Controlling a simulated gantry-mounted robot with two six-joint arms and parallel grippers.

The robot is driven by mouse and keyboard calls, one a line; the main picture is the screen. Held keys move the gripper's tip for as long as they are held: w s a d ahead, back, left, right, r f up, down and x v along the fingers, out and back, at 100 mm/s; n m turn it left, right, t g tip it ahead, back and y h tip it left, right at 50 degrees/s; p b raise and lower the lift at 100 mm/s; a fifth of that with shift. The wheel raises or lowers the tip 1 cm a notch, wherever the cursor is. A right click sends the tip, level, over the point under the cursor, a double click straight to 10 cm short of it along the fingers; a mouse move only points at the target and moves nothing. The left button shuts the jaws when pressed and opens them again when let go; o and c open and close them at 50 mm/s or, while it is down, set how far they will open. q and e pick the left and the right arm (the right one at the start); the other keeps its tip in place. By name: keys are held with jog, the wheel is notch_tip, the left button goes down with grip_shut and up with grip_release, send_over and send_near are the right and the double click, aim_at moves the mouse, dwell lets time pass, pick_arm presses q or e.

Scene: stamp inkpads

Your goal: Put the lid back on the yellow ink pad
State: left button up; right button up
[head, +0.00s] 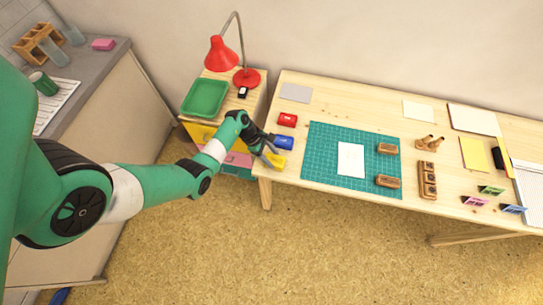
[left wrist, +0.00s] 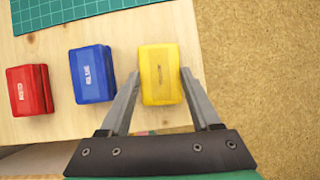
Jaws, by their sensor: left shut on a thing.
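The yellow ink pad (head: 278,160) is at the left end of the wooden table, partly hidden by my left gripper (head: 270,150). In the left wrist view, my left gripper (left wrist: 161,74) has one finger on each side of the yellow ink pad (left wrist: 161,75) and is shut on it. A labelled yellow lid face is turned up to the camera. I cannot tell whether the lid sits fully down on its base, as the seam is hidden from above. My right gripper is in neither view.
The blue ink pad (left wrist: 92,75) stands just left of the left finger, with the red ink pad (left wrist: 30,90) beyond it. A green cutting mat (head: 313,174) lies to the right in the head view. The table edge is close, with open floor (left wrist: 255,70) past it.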

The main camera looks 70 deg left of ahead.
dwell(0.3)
pick_arm(q)
jog(key=o, duration=1.4)
notch_tip(320, 180, up, 7)
jog(key=p, duration=0.7)
grip_shut()
dwell(0.9)
